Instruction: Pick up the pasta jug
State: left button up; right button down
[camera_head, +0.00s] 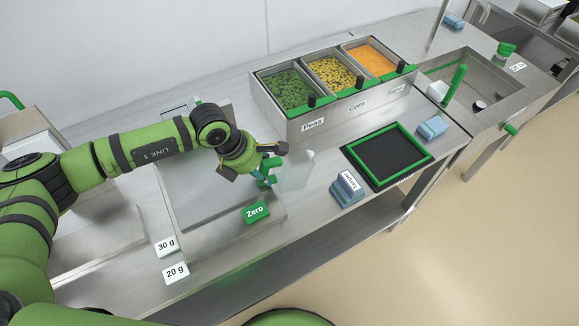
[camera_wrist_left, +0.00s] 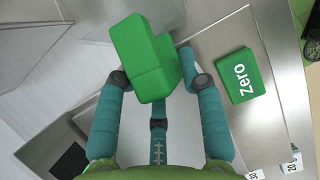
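The pasta jug (camera_head: 297,172) is a clear, see-through jug with a green handle, near the middle of the head view, just right of my left gripper (camera_head: 265,172). In the left wrist view its green handle (camera_wrist_left: 150,60) is large and lies between the teal fingers of my left gripper (camera_wrist_left: 158,82). The fingertips are close at both sides of the handle. I cannot tell whether they press on it. The clear body (camera_wrist_left: 95,18) shows only faintly there. My right gripper is not in view.
A green Zero button (camera_head: 256,212) sits close to the gripper, by the steel scale plate (camera_head: 195,190). A steel holder (camera_head: 290,125) with peas, corn and carrot bins stands behind. A green-framed black mat (camera_head: 388,155) and blue sponge-like blocks (camera_head: 347,190) lie to the right.

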pick_arm(q)
grip_shut()
jog(key=shift+r, duration=0.1)
jog(key=shift+r, duration=0.4)
jog(key=r+b, duration=0.1)
jog(key=d+r+b, duration=0.1)
jog(key=r, duration=0.1)
jog(key=shift+s+r, duration=0.2)
jog(key=shift+r, duration=0.1)
jog(key=s+d+r+b, duration=0.35)
jog(key=d+r, duration=0.35)
jog(key=d, duration=0.3)
jog(key=m+g+y, duration=0.4)
jog(key=m+g, duration=0.2)
jog(key=m, duration=1.8)
send_over(266, 163)
jog(key=s+a, duration=0.9)
jog(key=f, duration=0.2)
jog(key=shift+w+d+r+p, duration=0.1)
jog(key=shift+d+r+p, duration=0.05)
jog(key=shift+r+p, duration=0.15)
